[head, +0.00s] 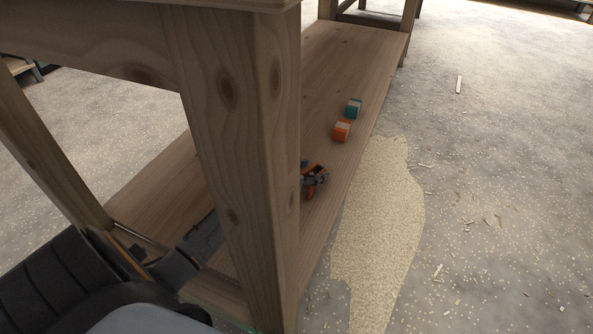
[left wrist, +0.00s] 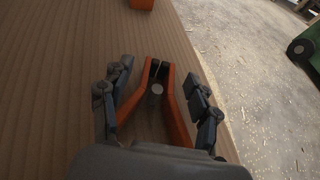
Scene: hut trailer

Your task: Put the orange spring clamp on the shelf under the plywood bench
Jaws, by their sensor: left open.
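The orange spring clamp (head: 311,191) is at the lower shelf (head: 345,70) of the plywood bench, close to the shelf's right edge. In the left wrist view the clamp (left wrist: 176,112) shows its two orange arms spread toward me and its dark end pointing away, over the wood. My left gripper (head: 312,177) is open, its dark fingers on either side of the clamp with gaps in the left wrist view (left wrist: 157,76). The bench leg hides much of my left arm in the head view. I cannot tell whether the clamp touches the board. My right gripper is not in view.
The thick bench leg (head: 238,150) stands right in front of my left arm. An orange block-like item (head: 341,131) and a teal one (head: 354,108) sit farther along the shelf. Pale sawdust (head: 380,220) and wood chips lie on the floor to the right.

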